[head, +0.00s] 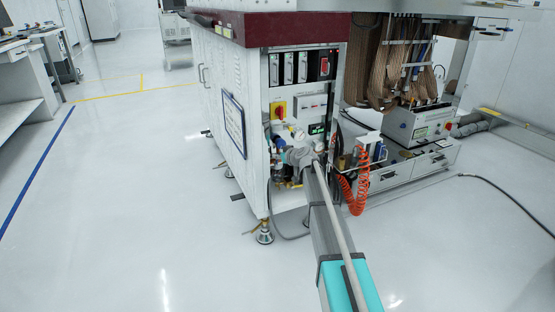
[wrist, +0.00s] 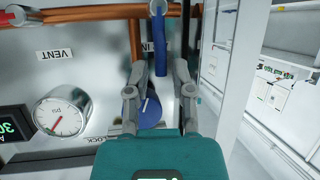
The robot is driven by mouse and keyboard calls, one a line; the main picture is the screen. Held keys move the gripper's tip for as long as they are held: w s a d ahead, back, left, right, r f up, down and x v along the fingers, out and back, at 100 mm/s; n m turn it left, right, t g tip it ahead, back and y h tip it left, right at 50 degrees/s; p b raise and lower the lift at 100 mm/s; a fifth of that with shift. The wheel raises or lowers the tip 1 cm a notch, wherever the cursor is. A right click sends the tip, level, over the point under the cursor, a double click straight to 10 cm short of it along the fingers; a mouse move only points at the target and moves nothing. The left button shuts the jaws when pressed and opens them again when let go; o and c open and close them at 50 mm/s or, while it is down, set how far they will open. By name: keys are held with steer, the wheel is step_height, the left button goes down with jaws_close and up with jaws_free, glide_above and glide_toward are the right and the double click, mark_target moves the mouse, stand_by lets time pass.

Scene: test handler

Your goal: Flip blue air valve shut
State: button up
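In the wrist view, a blue lever handle (wrist: 161,45) hangs from an orange-brown pipe, beside a partly covered label beginning "IN". A round blue knob (wrist: 150,111) with a white line sits lower on the panel, partly hidden behind my gripper. My gripper (wrist: 161,68) is open, its two fingers apart with nothing seen held between them. The lever's lower end shows at the gap between the fingertips; I cannot tell whether they touch it. In the head view, my gripper (head: 298,157) is at the cabinet's open end, and the valve is not clear there.
A pressure gauge (wrist: 60,118), a "VENT" label (wrist: 54,54) and a green display (wrist: 14,124) are left of my gripper. The pipe (wrist: 90,13) crosses above. A cabinet edge (wrist: 237,70) stands close right. An orange coiled hose (head: 358,190) hangs right of my arm. Floor at left is clear.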

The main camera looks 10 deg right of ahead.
steer(key=shift+w+a+f, duration=0.2)
steer(key=shift+w+a, duration=0.05)
steer(key=shift+w, duration=0.25)
jaws_close()
